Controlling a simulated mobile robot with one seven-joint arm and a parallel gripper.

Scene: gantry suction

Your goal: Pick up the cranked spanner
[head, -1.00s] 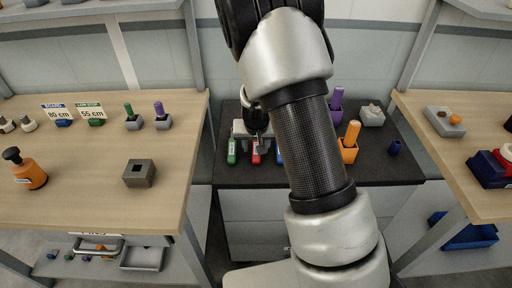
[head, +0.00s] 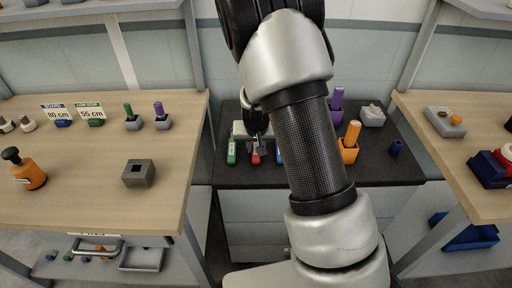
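My gripper (head: 259,143) hangs over the dark cabinet top, just above and behind a small red item with a pale label (head: 255,157). It is small and partly covered by my own wrist, so I cannot tell whether its fingers are open or shut. A similar green item (head: 232,152) lies to the left, and a blue one (head: 280,155) to the right is partly hidden by my arm. A pale grey block (head: 238,129) stands behind them. I cannot pick out the cranked spanner for certain; my arm hides part of this area.
Wooden benches stand left (head: 90,185) and right (head: 440,108). The cabinet's front right is clear.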

